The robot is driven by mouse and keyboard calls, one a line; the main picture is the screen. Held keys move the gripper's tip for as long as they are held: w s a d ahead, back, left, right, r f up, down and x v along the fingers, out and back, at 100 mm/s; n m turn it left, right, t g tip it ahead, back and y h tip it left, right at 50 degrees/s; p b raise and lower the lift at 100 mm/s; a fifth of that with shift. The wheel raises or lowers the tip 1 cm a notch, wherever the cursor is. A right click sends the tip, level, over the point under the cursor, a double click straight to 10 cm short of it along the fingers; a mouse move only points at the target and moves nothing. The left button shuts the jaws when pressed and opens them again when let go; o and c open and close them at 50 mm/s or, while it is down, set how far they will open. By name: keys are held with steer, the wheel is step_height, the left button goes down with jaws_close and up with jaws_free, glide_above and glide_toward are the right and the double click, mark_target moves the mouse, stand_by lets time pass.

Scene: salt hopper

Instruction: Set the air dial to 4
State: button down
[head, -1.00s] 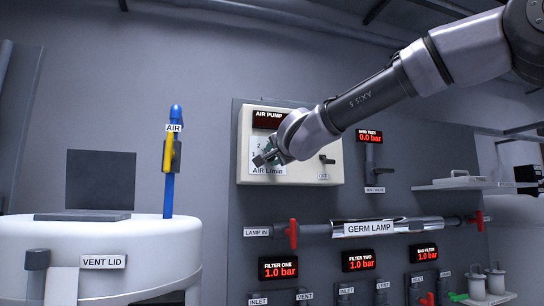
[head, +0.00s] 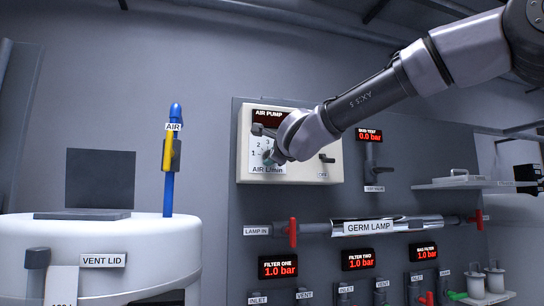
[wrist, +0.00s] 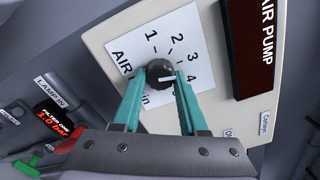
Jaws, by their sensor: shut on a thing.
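The air dial is a dark round knob (wrist: 167,74) on a white scale card (wrist: 126,58) with the numerals 1, 2, 3 and 4, labelled AIR. My gripper (wrist: 165,80) has its teal fingers closed on either side of the knob in the wrist view. A white mark on the knob lies toward the right, roughly on the 4 side, but a finger partly hides its end, so I cannot tell the exact reading. In the head view my gripper (head: 270,157) is at the AIR L/min card and covers the dial.
The dial is on a cream panel (head: 315,172) with a dark AIR PUMP display (head: 268,117) and a small lever switch (head: 327,159) on the right. The GERM LAMP tube (head: 375,227) and red-handled valves (head: 293,233) lie below. A white vessel (head: 80,245) stands left.

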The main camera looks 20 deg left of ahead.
steer(key=m, duration=0.4)
steer(key=shift+f+m, duration=0.2)
steer(key=shift+m, duration=0.5)
steer(key=shift+c, duration=2.2)
jaws_free()
steer(key=shift+s+r, duration=0.1)
steer(key=v, duration=1)
steer(key=shift+s+d, duration=0.25)
